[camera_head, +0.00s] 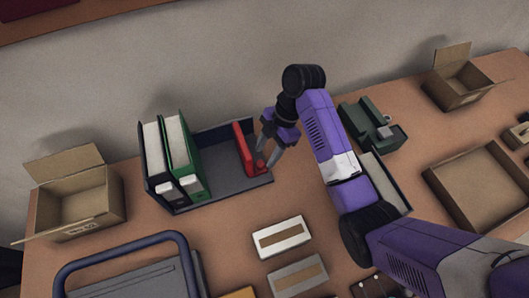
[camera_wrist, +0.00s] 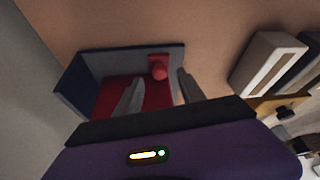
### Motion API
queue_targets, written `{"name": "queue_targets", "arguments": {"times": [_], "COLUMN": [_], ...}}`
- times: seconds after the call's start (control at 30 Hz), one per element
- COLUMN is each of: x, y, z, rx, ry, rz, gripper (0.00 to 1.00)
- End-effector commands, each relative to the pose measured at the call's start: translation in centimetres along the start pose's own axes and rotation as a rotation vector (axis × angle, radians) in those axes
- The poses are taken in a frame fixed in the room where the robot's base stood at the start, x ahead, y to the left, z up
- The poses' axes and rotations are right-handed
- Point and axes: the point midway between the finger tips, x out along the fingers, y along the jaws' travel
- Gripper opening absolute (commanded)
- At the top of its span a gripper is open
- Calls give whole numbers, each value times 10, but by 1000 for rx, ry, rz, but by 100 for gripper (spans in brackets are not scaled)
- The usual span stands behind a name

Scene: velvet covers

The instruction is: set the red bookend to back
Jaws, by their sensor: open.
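The red bookend (camera_head: 243,147) stands upright in a dark grey tray (camera_head: 220,186), to the right of the binders. Its foot with a round red knob (camera_head: 260,164) points toward the tray's front right. My gripper (camera_head: 268,157) is open, with its fingers pointing down beside the bookend at the knob. In the wrist view, the red bookend (camera_wrist: 157,94) shows between and behind the two fingers, and the knob lies just beyond the fingertips. I cannot tell whether a finger touches it. Part of the bookend is hidden by the fingers and gripper body.
A dark binder (camera_head: 153,160) and a green binder (camera_head: 183,155) stand at the tray's left. An open carton (camera_head: 78,205) is further left. White and grey boxes (camera_head: 282,238) lie in front. A green holder (camera_head: 372,126) and a shallow box (camera_head: 481,187) are right.

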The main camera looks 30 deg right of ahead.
Motion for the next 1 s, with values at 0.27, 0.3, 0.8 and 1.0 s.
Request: {"name": "queue_targets", "arguments": {"times": [0.27,0.3,0.8,1.0], "x": [-45,-47,-49,-49], "y": [0,0,0,1], "z": [-1,0,1,1], "rx": [2,2,1,27], "ry": [-1,-1,0,-1], "rz": [0,0,0,3], "gripper": [47,47,47,47]}}
